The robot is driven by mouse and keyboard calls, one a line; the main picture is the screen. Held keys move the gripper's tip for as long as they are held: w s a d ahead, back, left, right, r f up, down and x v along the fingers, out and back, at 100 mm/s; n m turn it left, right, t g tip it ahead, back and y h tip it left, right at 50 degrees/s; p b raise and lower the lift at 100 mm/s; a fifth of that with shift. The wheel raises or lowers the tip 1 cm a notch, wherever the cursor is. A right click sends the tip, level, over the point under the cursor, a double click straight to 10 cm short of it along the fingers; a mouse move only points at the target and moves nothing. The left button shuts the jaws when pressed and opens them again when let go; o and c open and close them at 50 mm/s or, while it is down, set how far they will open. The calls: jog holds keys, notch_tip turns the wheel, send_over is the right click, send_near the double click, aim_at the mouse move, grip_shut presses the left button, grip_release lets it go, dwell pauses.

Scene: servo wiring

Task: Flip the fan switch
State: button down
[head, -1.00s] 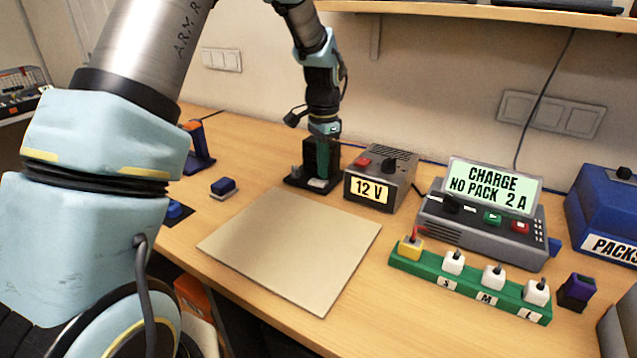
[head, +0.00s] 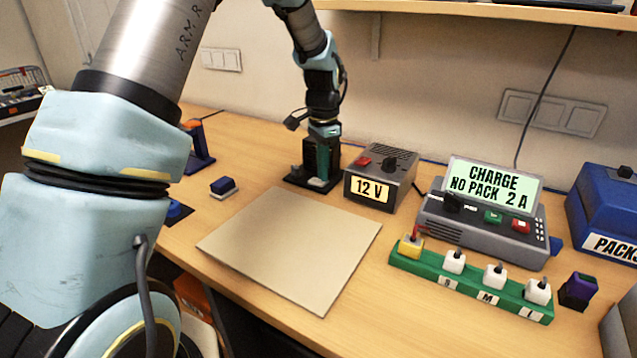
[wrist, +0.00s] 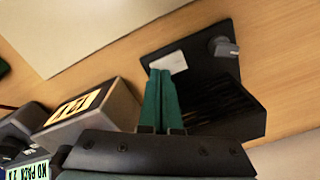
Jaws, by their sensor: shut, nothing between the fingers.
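The fan unit is a black block on a flat black base (head: 296,179) at the back of the bench; its slotted dark body (wrist: 225,103) shows in the wrist view. A pale, whitish switch (head: 317,184) sits on the front of the base and also shows in the wrist view (wrist: 169,62). My gripper (head: 322,176) points down with its green fingers together and empty. In the wrist view, the fingertips (wrist: 161,72) are right beside the pale switch and overlap its near edge. I cannot tell whether they touch it.
A grey 12 V supply (head: 378,180) stands close to the right of the fan. A charger (head: 480,230) and a green socket strip (head: 470,284) are farther right. A beige mat (head: 290,250) lies clear in front. A dark knob (wrist: 222,46) is on the fan base.

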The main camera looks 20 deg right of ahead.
jog(key=shift+f, duration=0.45)
jog(key=shift+r, duration=0.15)
jog(key=shift+r+p, duration=2.55)
jog(key=shift+r, duration=0.9)
jog(key=s+a+r+n, duration=0.1)
jog(key=s+a+n, duration=0.2)
jog(key=a, duration=0.7)
jog(key=s+a+r+n+t, duration=0.1)
jog(key=s+a+n, duration=0.3)
jog(key=a+n, duration=0.3)
jog(key=s+a+r+n, duration=0.1)
jog(key=s+a+n, duration=0.3)
jog(key=a, duration=1.1)
jog(key=shift+s+r+n+t, duration=0.15)
jog(key=shift+n+t, duration=0.15)
jog(key=shift+n, duration=0.2)
